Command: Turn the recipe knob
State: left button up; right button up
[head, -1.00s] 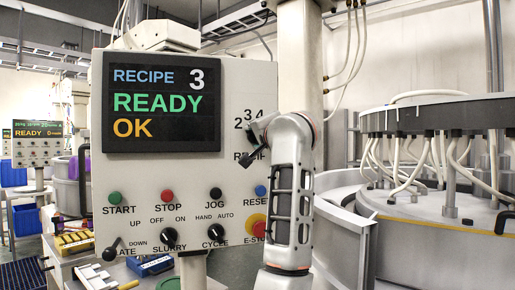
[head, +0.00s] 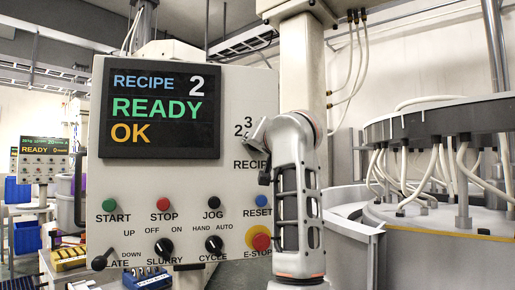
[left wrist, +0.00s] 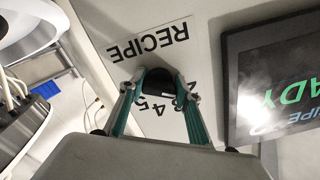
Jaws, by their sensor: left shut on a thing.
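The recipe knob (left wrist: 158,84) is a black knob on the grey control panel (head: 130,180), with a ring of numbers and the word RECIPE beside it. In the left wrist view my left gripper (left wrist: 161,80) is shut on it, one green-and-grey finger on each side. In the head view my left arm and wrist cover the knob; only the numbers 2 and 3 and part of RECIPE show. The panel's display (head: 160,112) reads RECIPE 2, READY, OK; it also shows in the left wrist view (left wrist: 272,85). My right gripper is in neither view.
Below my wrist are the blue reset button (head: 257,200) and the red E-stop (head: 260,242), close beside my arm. The slurry knob (head: 163,247) and cycle knob (head: 214,245) sit lower left. A large round lapping machine (head: 440,225) stands at the right.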

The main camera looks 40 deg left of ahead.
aim_at(253, 112)
pick_arm(q)
jog(key=shift+f, duration=0.15)
jog(key=o, duration=1.1)
jog(key=shift+r, duration=0.2)
notch_tip(253, 112, up, 10)
jog(key=shift+f, duration=0.1)
jog(key=shift+f, duration=0.1)
